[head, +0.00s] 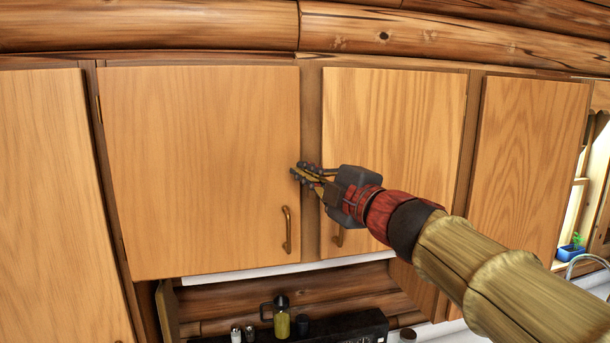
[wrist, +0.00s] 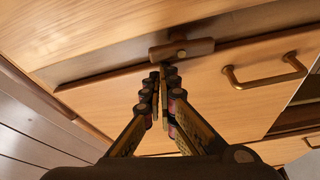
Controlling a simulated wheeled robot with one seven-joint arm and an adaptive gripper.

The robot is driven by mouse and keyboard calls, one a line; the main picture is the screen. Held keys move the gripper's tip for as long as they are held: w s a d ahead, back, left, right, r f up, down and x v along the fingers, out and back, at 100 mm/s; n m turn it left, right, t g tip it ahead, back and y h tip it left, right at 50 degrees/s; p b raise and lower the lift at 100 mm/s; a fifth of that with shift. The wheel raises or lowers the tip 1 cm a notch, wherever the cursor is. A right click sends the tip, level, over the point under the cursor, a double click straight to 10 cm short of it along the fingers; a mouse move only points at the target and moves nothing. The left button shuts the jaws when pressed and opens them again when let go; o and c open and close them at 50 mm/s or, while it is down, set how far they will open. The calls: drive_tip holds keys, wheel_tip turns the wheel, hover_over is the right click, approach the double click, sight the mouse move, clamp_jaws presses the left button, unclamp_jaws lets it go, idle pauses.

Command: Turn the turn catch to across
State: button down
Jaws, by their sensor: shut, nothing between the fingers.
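The turn catch (wrist: 200,47) is a small brown wooden bar on a round pivot, set on the strip between two cupboard doors. In the wrist view it lies about in line with that strip, lengthwise along it rather than across. In the head view the catch cannot be made out behind my gripper. My gripper (head: 297,173) is shut and empty, at the strip between the doors. In the wrist view its fingertips (wrist: 163,73) are close to one end of the catch; I cannot tell whether they touch it.
The left door (head: 200,170) and right door (head: 410,130) look closed. A yellow bottle (head: 282,322) stands on a dark surface beneath. Log beams (head: 400,30) run above the doors.

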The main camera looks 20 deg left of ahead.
drive_tip(key=d+m+t+h+b, duration=0.1)
drive_tip(key=m+t+b, duration=0.1)
drive_tip(key=m+b, duration=0.2)
drive_tip(key=w+d+m+t+h+b, duration=0.1)
drive_tip(key=m+t+b, duration=0.1)
drive_tip(key=m+b, duration=0.3)
drive_tip(key=w+d+m+t+b, duration=0.1)
drive_tip(key=d+m+t+b, duration=0.1)
drive_tip(key=m+b, duration=0.3)
drive_tip(key=shift+w+f+m+h, duration=0.15)
drive_tip(key=shift+m+h, duration=0.05)
drive_tip(key=shift+m, duration=0.65)
drive_tip(key=shift+w+f+m+h, duration=0.1)
drive_tip(key=shift+f+m+h, duration=0.1)
drive_tip(key=shift+m, duration=0.65)
drive_tip(key=shift+d+r+b, duration=0.1)
drive_tip(key=shift+b, duration=0.3)
